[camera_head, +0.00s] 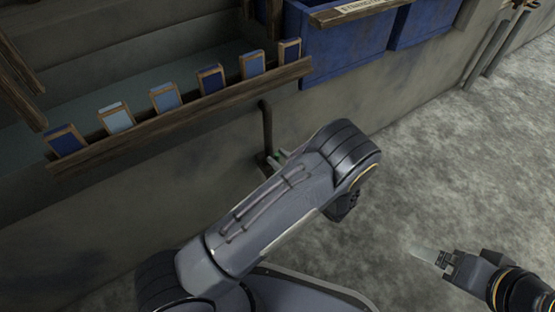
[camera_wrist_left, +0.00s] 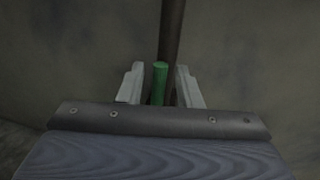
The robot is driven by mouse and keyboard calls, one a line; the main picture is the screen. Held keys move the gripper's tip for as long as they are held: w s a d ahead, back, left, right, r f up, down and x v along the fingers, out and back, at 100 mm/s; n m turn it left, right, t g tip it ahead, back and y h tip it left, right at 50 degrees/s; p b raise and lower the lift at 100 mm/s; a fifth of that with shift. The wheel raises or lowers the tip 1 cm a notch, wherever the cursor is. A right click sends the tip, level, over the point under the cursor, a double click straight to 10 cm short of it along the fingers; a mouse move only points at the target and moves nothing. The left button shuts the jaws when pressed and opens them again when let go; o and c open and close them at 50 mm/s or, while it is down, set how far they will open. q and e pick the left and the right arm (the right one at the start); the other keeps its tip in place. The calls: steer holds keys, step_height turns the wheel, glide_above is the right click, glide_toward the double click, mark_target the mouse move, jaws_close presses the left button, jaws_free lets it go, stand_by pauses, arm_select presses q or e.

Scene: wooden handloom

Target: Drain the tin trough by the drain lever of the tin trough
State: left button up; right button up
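The trough (camera_head: 190,160) is a long grey-brown basin at the upper left with a bluish surface inside. A dark upright rod (camera_head: 266,125) stands against its outer wall. The green-tipped lever (camera_wrist_left: 159,82) shows in the left wrist view, in front of the dark rod; only a bit of green shows in the head view. My left gripper (camera_wrist_left: 160,88) is open, its pale fingers on either side of the green grip with small gaps. In the head view my left gripper (camera_head: 279,157) is mostly hidden behind my arm. My right gripper (camera_head: 434,257) is low at the right, away from the trough.
A wooden rail (camera_head: 190,113) with several blue-topped blocks runs along the trough. Blue bins (camera_head: 345,45) stand at the top, with a labelled wooden strip. Pipes (camera_head: 490,45) rise at the upper right. The grey floor (camera_head: 440,150) at the right is clear.

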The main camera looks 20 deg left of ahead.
arm_select(q)
steer(key=shift+w+a, duration=0.25)
steer(key=shift+a, duration=0.35)
jaws_close()
steer(key=shift+w, duration=0.1)
